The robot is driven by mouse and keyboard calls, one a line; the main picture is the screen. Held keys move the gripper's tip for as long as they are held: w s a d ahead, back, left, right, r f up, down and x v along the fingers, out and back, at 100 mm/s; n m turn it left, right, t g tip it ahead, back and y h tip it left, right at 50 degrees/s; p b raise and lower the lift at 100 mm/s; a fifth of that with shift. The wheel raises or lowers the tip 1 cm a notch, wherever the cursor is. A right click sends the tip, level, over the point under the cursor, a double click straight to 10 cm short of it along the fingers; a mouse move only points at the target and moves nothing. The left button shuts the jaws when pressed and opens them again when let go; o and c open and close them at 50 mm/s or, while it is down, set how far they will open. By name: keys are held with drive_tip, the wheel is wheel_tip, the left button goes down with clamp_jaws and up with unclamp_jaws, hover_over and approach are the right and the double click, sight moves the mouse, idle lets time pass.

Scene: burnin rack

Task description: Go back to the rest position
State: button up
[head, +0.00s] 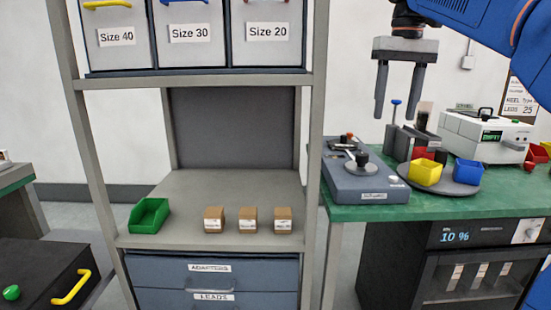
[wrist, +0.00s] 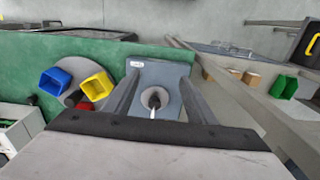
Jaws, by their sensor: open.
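My gripper (head: 398,92) hangs at the upper right of the head view, above the green bench. Its two fingers point down, stand apart and have nothing between them. In the wrist view my gripper (wrist: 155,95) is also open, with a grey-blue device (wrist: 170,72) and its round dark knob (wrist: 154,98) seen below, between the fingers. In the head view this device (head: 365,185) sits on the bench's left end, clear of the fingers.
The green bench (head: 350,213) also bears a turntable (head: 440,187) with yellow (head: 425,173) and blue (head: 467,173) bins, and a white machine (head: 487,135). Left is a shelf rack (head: 180,190) with a green bin (head: 149,216) and several brown boxes (head: 248,219). A black case (head: 40,275) is lower left.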

drive_tip(key=s+f+t, duration=0.1)
drive_tip(key=s+f, duration=0.7)
drive_tip(key=f, duration=0.4)
drive_tip(key=s+d+f+t, duration=0.1)
drive_tip(key=s+f+t, duration=0.1)
drive_tip(key=s+f, duration=0.6)
drive_tip(key=s+f+t, duration=0.1)
drive_tip(key=s+f, duration=0.7)
drive_tip(key=f, duration=0.9)
drive_tip(key=shift+s+d+f+t, duration=0.3)
drive_tip(key=shift+s, duration=0.1)
